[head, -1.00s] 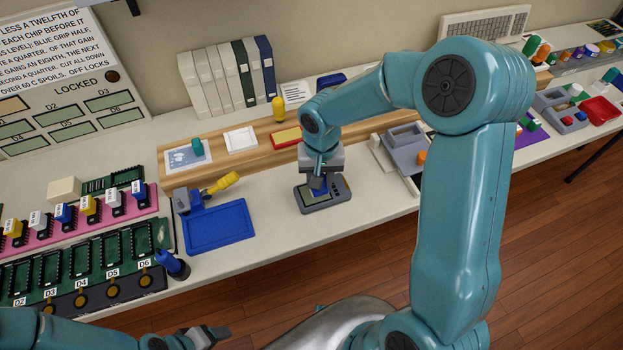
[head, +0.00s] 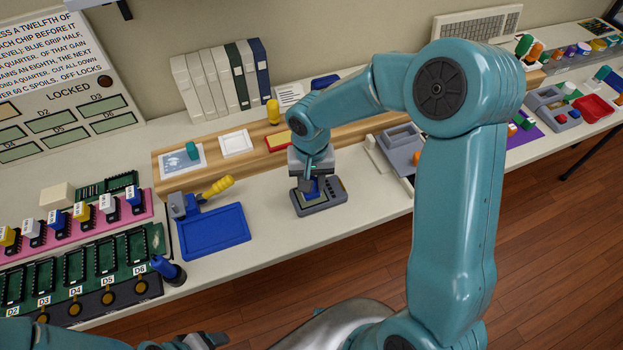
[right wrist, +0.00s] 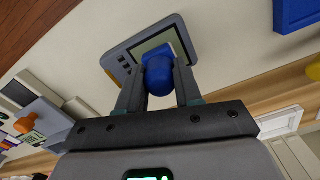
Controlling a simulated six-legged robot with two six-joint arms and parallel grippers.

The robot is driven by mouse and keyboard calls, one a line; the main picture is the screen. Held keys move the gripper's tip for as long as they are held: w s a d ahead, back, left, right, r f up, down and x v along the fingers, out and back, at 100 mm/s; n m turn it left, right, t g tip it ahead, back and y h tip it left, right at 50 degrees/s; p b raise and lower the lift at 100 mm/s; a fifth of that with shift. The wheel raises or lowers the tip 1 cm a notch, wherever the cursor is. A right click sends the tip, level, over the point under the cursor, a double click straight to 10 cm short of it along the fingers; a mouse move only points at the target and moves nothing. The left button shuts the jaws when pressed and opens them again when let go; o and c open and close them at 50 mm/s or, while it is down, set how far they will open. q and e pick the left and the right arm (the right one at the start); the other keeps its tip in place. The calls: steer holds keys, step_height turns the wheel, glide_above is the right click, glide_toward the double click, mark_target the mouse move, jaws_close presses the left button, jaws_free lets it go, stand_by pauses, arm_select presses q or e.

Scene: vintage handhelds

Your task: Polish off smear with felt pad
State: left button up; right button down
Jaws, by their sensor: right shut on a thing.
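A grey handheld (head: 327,203) with a greenish screen lies on the bench in front of the wooden strip. It also shows in the right wrist view (right wrist: 122,66). My right gripper (head: 311,184) is shut on a blue felt pad (right wrist: 158,75) by its rounded knob. The pad's flat block is over the handheld's screen (right wrist: 148,43) and looks to be touching it. No smear can be made out; the pad and gripper cover part of the screen. My left gripper (head: 205,342) is at the bottom edge of the head view, low and away from the bench objects.
A blue tray (head: 215,232) and a yellow-handled tool (head: 217,187) lie left of the handheld. A grey holder (head: 400,147) stands to its right. Chip boards (head: 100,255) fill the left bench. Bare bench surrounds the handheld's front.

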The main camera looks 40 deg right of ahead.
steer(key=shift+r+p, duration=1.75)
steer(key=shift+r, duration=1.15)
